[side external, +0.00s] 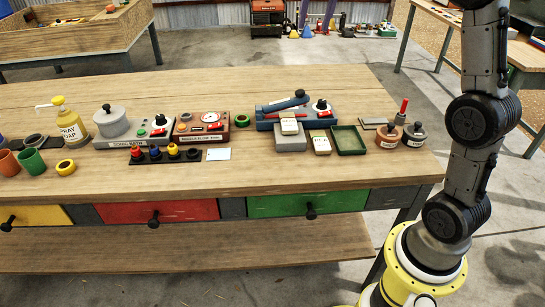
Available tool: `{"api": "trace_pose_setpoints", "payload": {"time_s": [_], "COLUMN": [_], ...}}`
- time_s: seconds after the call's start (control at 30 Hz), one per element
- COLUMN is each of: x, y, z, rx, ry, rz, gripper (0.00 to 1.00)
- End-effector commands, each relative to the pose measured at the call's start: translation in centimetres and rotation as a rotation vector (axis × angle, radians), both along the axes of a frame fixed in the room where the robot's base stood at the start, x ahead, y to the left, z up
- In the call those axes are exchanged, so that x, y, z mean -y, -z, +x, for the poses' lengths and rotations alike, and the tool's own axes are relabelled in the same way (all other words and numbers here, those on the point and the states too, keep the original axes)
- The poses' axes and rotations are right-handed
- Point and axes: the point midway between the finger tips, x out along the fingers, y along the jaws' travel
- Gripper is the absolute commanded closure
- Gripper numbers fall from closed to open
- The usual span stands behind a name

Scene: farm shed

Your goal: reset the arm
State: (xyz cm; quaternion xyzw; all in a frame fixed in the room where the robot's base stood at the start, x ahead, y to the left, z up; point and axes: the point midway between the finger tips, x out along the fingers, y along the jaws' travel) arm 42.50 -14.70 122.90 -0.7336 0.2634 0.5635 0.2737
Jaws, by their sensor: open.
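My arm stands at the right of the side view, rising from its yellow base. Its grey and black links run up past the top edge of the picture. My gripper is out of the picture, so its jaws and anything near them are hidden. The wooden workbench (270,182) lies to the left of my arm. No part of my arm that shows touches the things on the bench.
Yellow, red and green drawers (308,203) look shut.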

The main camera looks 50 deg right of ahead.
Motion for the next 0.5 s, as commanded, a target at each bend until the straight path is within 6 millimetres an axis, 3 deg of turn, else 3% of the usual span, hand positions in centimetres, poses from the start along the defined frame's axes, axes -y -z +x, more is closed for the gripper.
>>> {"api": "trace_pose_setpoints", "payload": {"time_s": [0.1,0.23,0.37,0.5], "x": [-4.1,-7.6,-10.4,-12.7], "y": [-1.9,-2.3,-1.4,1.1], "z": [-3.8,-8.3,-12.9,-18.0], "rx": [0.049,0.095,0.139,0.182], "ry": [-0.093,-0.195,-0.303,-0.424], "rz": [-0.023,-0.047,-0.072,-0.1], "gripper": [0.44,0.44,0.44,0.44]}}
